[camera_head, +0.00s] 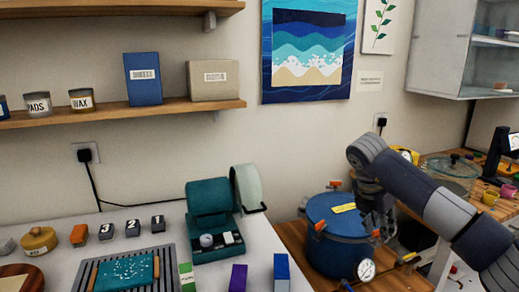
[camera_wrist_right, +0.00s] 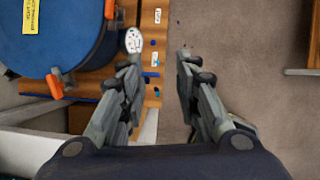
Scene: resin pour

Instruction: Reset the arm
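My right gripper (camera_head: 378,222) hangs from the arm that comes in from the right, just right of a blue pressure pot (camera_head: 328,215). In the right wrist view the two fingers of the right gripper (camera_wrist_right: 160,65) are spread apart with nothing between them, above the wooden stand's edge and the floor. The pot also shows in the right wrist view (camera_wrist_right: 65,40) at the upper left, with orange clamps, a yellow label and a white gauge, apart from the fingers. My left gripper is not in view.
A white table (camera_head: 150,225) on the left holds numbered blocks, a teal machine (camera_head: 212,215) and a slatted rack with a teal piece (camera_head: 125,271). Shelves (camera_head: 150,112) and a grey cabinet (camera_head: 440,50) hang on the wall. Open floor (camera_wrist_right: 235,45) lies right of the stand.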

